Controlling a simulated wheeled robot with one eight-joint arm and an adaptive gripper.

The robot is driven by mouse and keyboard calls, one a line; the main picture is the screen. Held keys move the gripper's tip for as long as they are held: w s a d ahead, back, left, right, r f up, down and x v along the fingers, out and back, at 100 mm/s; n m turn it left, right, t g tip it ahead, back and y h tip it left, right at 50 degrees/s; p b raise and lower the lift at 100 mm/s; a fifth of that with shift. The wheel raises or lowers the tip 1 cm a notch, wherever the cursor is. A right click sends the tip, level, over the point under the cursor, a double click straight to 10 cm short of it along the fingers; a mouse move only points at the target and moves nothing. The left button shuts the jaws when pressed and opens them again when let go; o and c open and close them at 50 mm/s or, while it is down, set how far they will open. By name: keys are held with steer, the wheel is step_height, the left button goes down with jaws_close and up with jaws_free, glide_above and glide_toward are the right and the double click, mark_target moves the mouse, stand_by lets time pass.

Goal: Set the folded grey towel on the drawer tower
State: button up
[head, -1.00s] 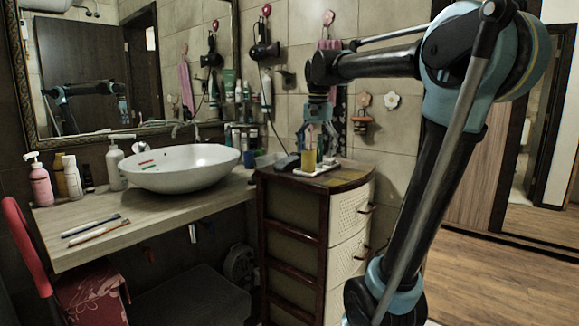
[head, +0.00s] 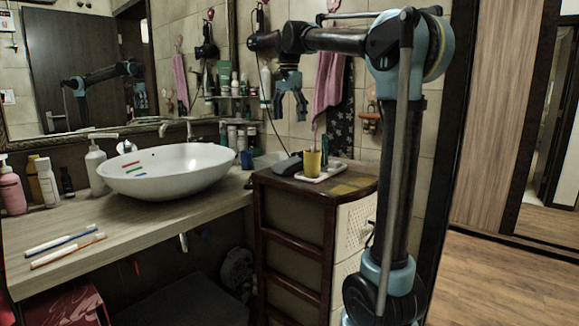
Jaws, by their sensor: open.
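The drawer tower (head: 300,190) stands to the right of the basin counter, with a dark wooden frame and pale drawer fronts. A small dark grey item (head: 287,166) lies on the back left of its top. It looks like the folded grey towel, but it is too small to be sure. My gripper (head: 290,112) hangs above the back of the tower, fingers pointing down. It is open, empty and clear of the grey item. No other grey towel can be made out.
A yellow cup (head: 312,164) stands on a white tray (head: 327,174) on the tower, right of the grey item. The basin (head: 168,170) and several bottles fill the counter. A pink towel (head: 328,85) hangs behind. The tower top's front is clear.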

glide_above(290, 160)
steer(key=w, duration=0.1)
steer(key=f, duration=1.1)
steer(key=shift+w+a+f, duration=0.1)
steer(key=shift+a, duration=0.1)
steer(key=shift+s+d+f, duration=0.15)
steer(key=shift+f, duration=1.4)
steer(key=shift+s+d+f, duration=0.1)
steer(key=shift+s+f, duration=0.05)
steer(key=shift+f, duration=1.35)
steer(key=c, duration=1.2)
steer(key=shift+r, duration=0.1)
steer(key=shift+c, duration=0.2)
